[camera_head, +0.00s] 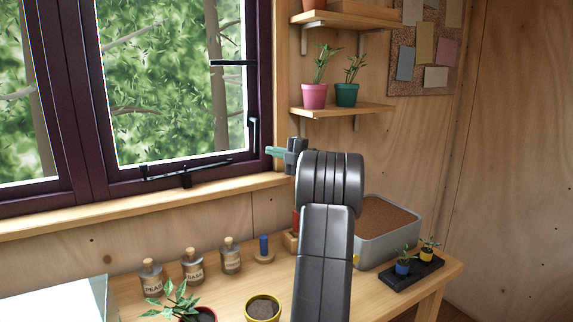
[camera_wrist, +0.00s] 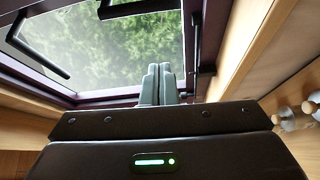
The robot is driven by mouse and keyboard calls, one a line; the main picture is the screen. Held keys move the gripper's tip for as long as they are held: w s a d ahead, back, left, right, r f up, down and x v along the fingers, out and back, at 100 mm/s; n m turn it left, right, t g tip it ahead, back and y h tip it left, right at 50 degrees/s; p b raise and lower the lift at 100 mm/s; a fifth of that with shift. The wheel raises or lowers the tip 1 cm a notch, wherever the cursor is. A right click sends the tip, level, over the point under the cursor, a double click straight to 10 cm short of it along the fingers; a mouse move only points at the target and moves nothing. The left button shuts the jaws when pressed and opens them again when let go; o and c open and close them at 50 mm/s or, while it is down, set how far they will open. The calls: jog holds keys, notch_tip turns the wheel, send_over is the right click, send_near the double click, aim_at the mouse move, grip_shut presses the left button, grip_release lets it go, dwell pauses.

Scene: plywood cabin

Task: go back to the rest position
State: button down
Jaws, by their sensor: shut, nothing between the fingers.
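My gripper (camera_head: 277,151) is raised above the bench at the window sill's height, pointing left toward the window's right side. In the wrist view my gripper (camera_wrist: 158,72) has its two fingers together, with nothing between them. The purple-framed window (camera_head: 183,85) is behind it, and the window frame (camera_wrist: 92,96) also shows beyond the fingers in the wrist view. My arm rises in front of the bench and hides part of it.
The wooden bench (camera_head: 282,287) holds several corked bottles (camera_head: 193,267), a blue-handled tool (camera_head: 264,247), a soil-filled grey bin (camera_head: 398,244), a black tray (camera_head: 411,276) with two small plants, and a yellow pot (camera_head: 262,309). A shelf (camera_head: 342,110) with potted plants is above right.

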jog(key=w+a+p, duration=0.3)
jog(key=w+a, duration=0.3)
jog(key=w, duration=0.1)
dwell(0.6)
jog(key=shift+a, duration=0.15)
